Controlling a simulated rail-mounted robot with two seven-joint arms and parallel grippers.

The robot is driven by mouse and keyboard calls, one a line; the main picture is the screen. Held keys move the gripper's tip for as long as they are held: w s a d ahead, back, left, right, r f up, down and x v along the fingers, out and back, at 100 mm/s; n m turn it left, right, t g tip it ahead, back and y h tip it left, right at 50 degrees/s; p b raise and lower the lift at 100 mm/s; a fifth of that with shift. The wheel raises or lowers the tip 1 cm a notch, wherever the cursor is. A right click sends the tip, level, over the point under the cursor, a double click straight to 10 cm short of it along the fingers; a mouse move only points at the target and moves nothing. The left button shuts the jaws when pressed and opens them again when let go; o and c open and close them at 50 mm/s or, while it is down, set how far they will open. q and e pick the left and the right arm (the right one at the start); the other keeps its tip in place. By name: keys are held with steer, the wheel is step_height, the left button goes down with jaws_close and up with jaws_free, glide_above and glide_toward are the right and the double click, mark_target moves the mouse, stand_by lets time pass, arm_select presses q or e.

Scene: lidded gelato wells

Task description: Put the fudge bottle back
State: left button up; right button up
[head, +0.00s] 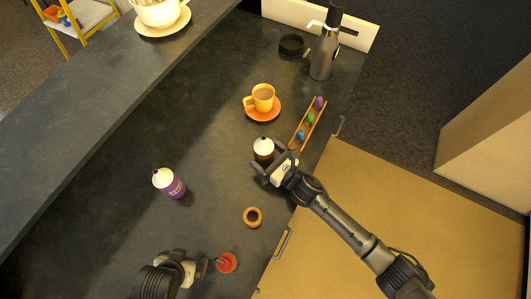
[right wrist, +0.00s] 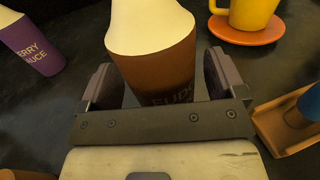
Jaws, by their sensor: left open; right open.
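The fudge bottle (head: 263,146), brown with a cream top, stands on the dark counter. In the right wrist view the fudge bottle (right wrist: 155,62) is between the two fingers of my right gripper (right wrist: 160,85), its label partly hidden by the gripper. My right gripper (head: 270,170) is open around it in the head view, with gaps beside the bottle. My left gripper (head: 205,267) is open near the front of the counter, left of a red round item (head: 227,263). A wooden ring (head: 252,217) lies on the counter nearer than the bottle.
A purple berry sauce bottle (head: 170,184) stands to the left. An orange cup (head: 262,98) on a saucer is behind the fudge bottle. A wooden rack (head: 298,139) with several coloured balls is close on the right.

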arm_select(q)
steer(key=shift+d+r+p, duration=0.1)
steer(key=shift+r+p, duration=0.65)
steer(key=shift+r, duration=0.1)
arm_select(e)
steer(key=v, duration=1)
steer(key=shift+d, duration=0.1)
steer(key=shift+v, duration=0.85)
